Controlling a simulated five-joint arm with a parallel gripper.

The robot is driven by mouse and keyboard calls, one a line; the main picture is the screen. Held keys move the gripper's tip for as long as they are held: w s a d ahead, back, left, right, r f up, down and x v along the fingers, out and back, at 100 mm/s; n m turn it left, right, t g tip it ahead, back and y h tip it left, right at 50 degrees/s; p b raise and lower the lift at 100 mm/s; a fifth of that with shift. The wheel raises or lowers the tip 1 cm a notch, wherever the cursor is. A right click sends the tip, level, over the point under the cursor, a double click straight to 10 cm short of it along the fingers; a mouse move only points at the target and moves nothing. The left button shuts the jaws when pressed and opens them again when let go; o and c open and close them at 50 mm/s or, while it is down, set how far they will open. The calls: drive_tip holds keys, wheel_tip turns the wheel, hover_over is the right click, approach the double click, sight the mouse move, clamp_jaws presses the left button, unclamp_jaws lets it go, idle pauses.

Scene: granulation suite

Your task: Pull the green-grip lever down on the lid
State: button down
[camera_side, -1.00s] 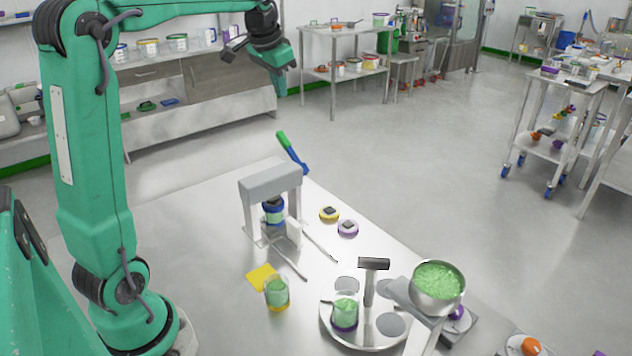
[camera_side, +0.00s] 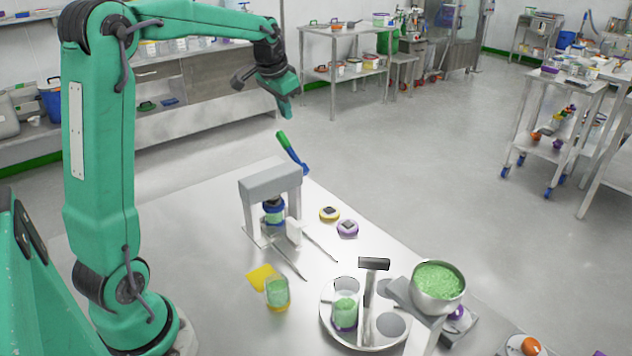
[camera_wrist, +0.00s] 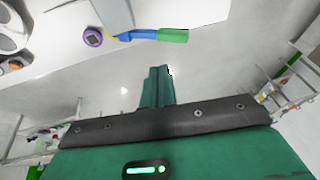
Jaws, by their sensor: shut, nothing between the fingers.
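The lever stands raised and tilted on the right side of a grey press frame (camera_side: 270,181), with a green grip (camera_side: 282,139) at its top and a blue arm (camera_side: 295,160) below. A jar with a dark blue lid (camera_side: 274,205) stands under the press. My gripper (camera_side: 286,112) is shut and empty, just above the grip and apart from it in the side view. In the wrist view the green grip (camera_wrist: 173,36) and blue arm (camera_wrist: 138,34) lie ahead of my gripper's fingertips (camera_wrist: 157,70), with a gap between.
A yellow-rimmed lid (camera_side: 329,214) and a purple-rimmed lid (camera_side: 347,228) lie right of the press. A jar of green granules (camera_side: 277,294), a round tray (camera_side: 345,341) and a steel bowl (camera_side: 438,286) stand nearer the front. The space around the raised grip is clear.

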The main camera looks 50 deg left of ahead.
hover_over(286, 138)
drive_tip(key=s+d, duration=0.1)
drive_tip(key=d, duration=0.1)
wheel_tip(286, 138, down, 5)
drive_tip(key=shift+s+a+f, duration=0.1)
drive_tip(key=shift+a+f, duration=0.5)
drive_tip(key=shift+f, duration=0.05)
drive_tip(key=shift+a, duration=0.1)
